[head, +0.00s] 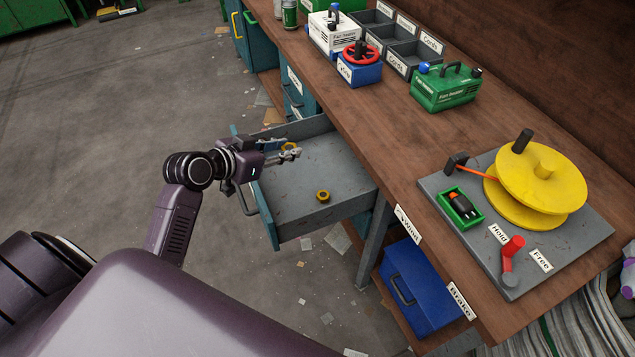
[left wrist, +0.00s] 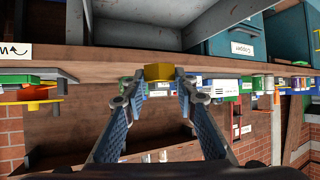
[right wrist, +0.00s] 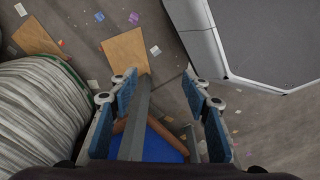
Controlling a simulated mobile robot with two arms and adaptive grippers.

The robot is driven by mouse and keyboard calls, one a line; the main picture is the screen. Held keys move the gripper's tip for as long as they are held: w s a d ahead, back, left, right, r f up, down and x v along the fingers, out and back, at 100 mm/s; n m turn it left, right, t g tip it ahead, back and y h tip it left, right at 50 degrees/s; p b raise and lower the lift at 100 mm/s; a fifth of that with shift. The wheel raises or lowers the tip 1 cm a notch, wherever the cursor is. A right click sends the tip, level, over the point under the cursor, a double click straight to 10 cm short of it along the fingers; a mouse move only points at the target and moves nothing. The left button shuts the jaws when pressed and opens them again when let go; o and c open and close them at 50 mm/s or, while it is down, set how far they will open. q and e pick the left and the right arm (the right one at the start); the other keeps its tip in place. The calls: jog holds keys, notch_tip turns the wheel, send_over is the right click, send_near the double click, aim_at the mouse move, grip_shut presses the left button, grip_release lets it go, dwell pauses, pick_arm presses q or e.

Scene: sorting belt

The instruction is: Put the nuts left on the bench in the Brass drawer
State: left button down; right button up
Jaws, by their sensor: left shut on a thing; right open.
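An open teal drawer (head: 285,226) with a grey inside sticks out from the bench. One brass nut (head: 323,196) lies on its floor. My left gripper (head: 294,153) is over the drawer and shut on a second brass nut (head: 288,147). In the left wrist view, that nut (left wrist: 158,72) sits between the fingertips (left wrist: 158,78). The open drawer's label does not show; a closed drawer (left wrist: 232,40) in the left wrist view reads Copper. My right gripper (right wrist: 160,100) is open and empty, with the floor and a blue box below. I see no loose nut on the bench top.
The wooden bench (head: 390,150) carries a yellow reel (head: 540,180) on a grey board, a green case (head: 446,88), a blue box with a red wheel (head: 360,70) and grey card bins (head: 405,55). A blue toolbox (head: 420,285) stands below. Scraps litter the floor.

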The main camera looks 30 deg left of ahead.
pick_arm(q)
jog(key=w+a+f+n+y+b, duration=0.7)
jog(key=w+a+n+y+b, duration=0.2)
jog(key=w+b, duration=0.15)
pick_arm(e)
jog(key=w+a+t+b, duration=0.15)
jog(key=w+b, duration=0.25)
jog(key=w, duration=0.6)
pick_arm(q)
jog(key=w+r+n+g+y+b, duration=0.3)
jog(key=r+n+g+y, duration=0.1)
jog(key=n+g+y, duration=0.1)
jog(key=b, duration=0.3)
send_over(287, 168)
notch_tip(287, 168, down, 14)
jog(key=shift+r, duration=0.15)
jog(key=shift+f, duration=2.4)
pick_arm(e)
notch_tip(287, 168, up, 15)
jog(key=shift+f, duration=0.2)
